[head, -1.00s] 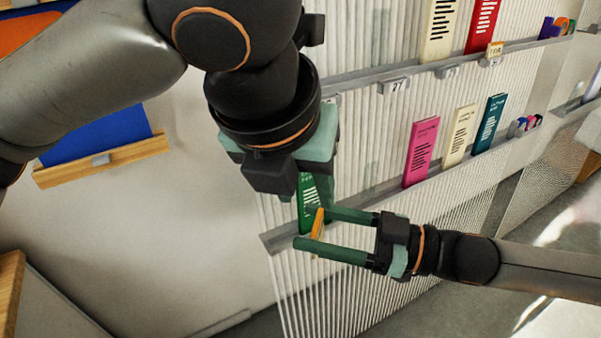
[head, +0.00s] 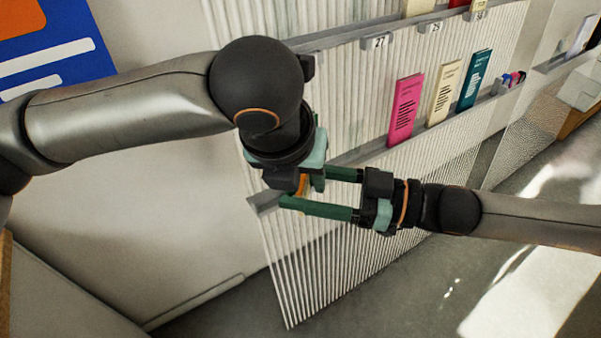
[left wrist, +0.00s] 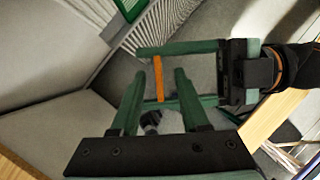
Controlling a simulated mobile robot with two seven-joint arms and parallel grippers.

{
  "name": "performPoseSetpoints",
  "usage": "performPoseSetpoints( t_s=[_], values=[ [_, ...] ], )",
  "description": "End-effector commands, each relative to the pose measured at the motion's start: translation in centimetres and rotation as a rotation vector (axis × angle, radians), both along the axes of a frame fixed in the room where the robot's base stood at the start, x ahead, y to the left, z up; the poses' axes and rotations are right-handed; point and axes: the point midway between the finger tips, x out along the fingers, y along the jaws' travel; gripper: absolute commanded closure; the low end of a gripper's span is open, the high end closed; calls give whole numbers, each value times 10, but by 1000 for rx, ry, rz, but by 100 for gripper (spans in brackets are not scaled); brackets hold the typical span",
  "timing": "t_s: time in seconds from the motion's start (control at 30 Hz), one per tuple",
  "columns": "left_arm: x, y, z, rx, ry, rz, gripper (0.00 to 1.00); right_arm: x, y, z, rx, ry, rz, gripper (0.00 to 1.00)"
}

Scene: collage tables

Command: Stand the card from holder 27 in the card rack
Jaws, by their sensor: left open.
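A thin orange card (left wrist: 158,78) is seen edge-on in the left wrist view, spanning the two green fingers of my right gripper (left wrist: 148,78), which is shut on it. In the head view only a small part of the card (head: 301,184) shows. My left gripper (left wrist: 160,71) is open, its fingers on either side of the card in the wrist picture; I cannot tell whether they touch it. The label 27 (head: 380,42) is on the upper ledge of the ribbed panel, with no card above it in view. I cannot identify the card rack in view.
Pink (head: 404,110), cream (head: 443,92) and teal (head: 473,79) cards stand on the panel's lower ledge, with small pens or markers (head: 508,82) at its right. A green card (left wrist: 130,8) shows at the wrist view's top. A blue board (head: 55,50) is at the upper left.

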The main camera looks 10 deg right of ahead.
Motion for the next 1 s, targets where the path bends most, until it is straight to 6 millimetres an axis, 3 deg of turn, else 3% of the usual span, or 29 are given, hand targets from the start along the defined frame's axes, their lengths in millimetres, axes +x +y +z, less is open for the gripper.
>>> performPoseSetpoints(
  t_s=[0.07,0.4,0.77,0.8,1.0],
  values=[
    [0,0,0,0,0,0,62,0,0,0,0,0,0,93],
    [0,0,0,-1,0,0,100,0,0,0,0,0,0,93],
    [-1,-1,1,-2,1,-2,100,0,0,0,0,0,0,93],
    [-1,-1,1,-3,0,-3,100,0,0,0,0,0,0,32],
    [-1,-1,1,-1,0,-2,100,0,0,0,0,0,0,10]
  ],
)
